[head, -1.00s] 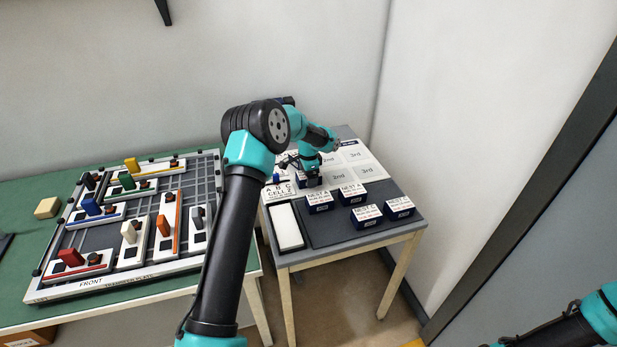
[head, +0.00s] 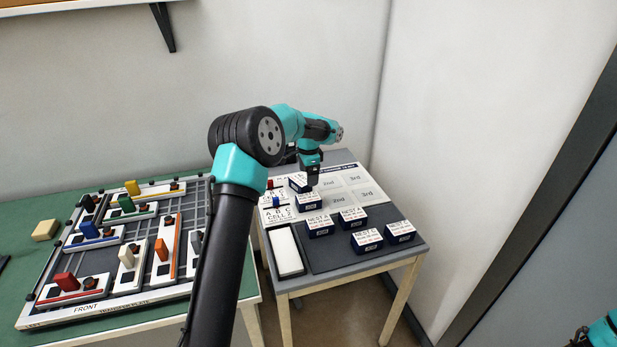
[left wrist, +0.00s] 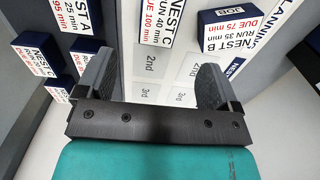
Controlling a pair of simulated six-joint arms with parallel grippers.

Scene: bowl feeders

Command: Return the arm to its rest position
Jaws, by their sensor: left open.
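My left arm reaches over the small grey-topped table (head: 330,262) in the head view. Its gripper (head: 312,182) points down above the white planning sheet, close over the labelled blue-and-white blocks. In the left wrist view the left gripper (left wrist: 155,78) has its fingers spread with nothing between them. Beyond them lie the sheet's "2nd" and "3rd" cells, a NEST C block (left wrist: 162,22) and a NEST B block (left wrist: 235,35). My right arm (head: 603,332) shows only as a small part at the lower right corner; its gripper is out of frame.
Several NEST blocks (head: 367,241) stand on the table's front half beside a white tray (head: 286,250). A wall closes the right side.

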